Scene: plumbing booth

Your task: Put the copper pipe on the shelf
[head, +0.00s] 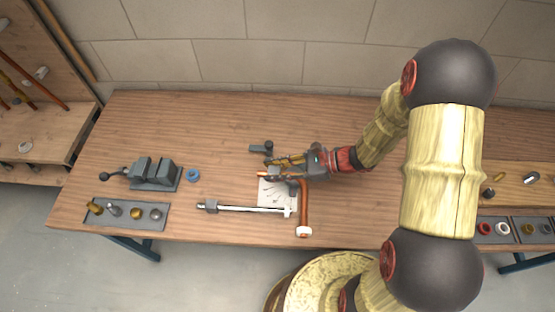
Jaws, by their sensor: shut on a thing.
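The copper pipe (304,208) is bent, with a short leg running left under my gripper and a longer leg toward the table's front edge. A white piece is at its near end. My gripper (282,165) is at the short leg, above the middle of the workbench, and is shut on the pipe. The fingers and their exact contact are small and partly hidden. A wooden shelf unit (40,150) stands at the far left and holds several long copper-coloured pipes; I cannot tell whether this is the task's shelf.
The workbench (200,118) carries a grey vise (153,172), a blue ring (193,175), a tray of fittings (125,217), a long metal tool (245,209) and a paper sheet (272,198). More fittings lie at the right (512,228). The bench's back left is clear.

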